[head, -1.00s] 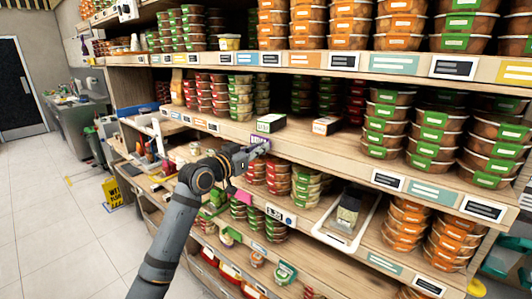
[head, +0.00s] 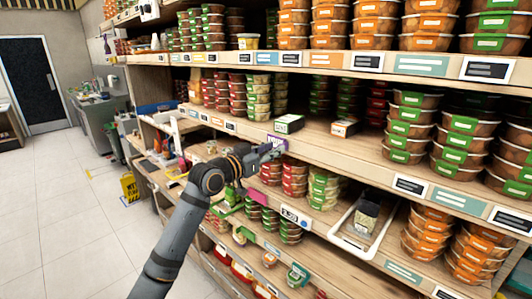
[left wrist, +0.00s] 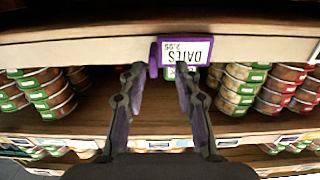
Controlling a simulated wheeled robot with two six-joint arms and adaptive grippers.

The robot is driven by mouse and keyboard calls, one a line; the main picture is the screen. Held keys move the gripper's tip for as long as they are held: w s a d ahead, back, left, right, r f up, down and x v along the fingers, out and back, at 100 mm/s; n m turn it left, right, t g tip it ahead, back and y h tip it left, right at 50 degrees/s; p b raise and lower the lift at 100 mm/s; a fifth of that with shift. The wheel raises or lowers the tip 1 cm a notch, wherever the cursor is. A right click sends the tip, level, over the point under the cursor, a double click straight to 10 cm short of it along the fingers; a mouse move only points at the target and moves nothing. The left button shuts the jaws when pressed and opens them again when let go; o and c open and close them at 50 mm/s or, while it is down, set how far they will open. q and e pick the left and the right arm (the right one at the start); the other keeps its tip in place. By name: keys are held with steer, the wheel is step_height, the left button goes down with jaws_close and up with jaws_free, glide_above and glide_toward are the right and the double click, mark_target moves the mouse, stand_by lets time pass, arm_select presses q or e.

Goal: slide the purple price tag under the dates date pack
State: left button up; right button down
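The purple price tag (head: 277,141) is on the front edge of the middle shelf. In the head view my left gripper (head: 270,152) is at the shelf edge by the tag. A small dark pack with a pale label (head: 289,124) lies on the shelf just above it; its print is unreadable. My right gripper is not in view.
A second small pack (head: 343,128) lies to the right on the same shelf. Stacked tubs with green labels (head: 408,130) stand farther right. Below, a white tray (head: 337,237) holds a pack. Another label (head: 293,215) is on the lower shelf edge.

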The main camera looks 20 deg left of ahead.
arm_select(q)
steer(key=v, duration=0.6)
steer(key=shift+a, duration=0.2)
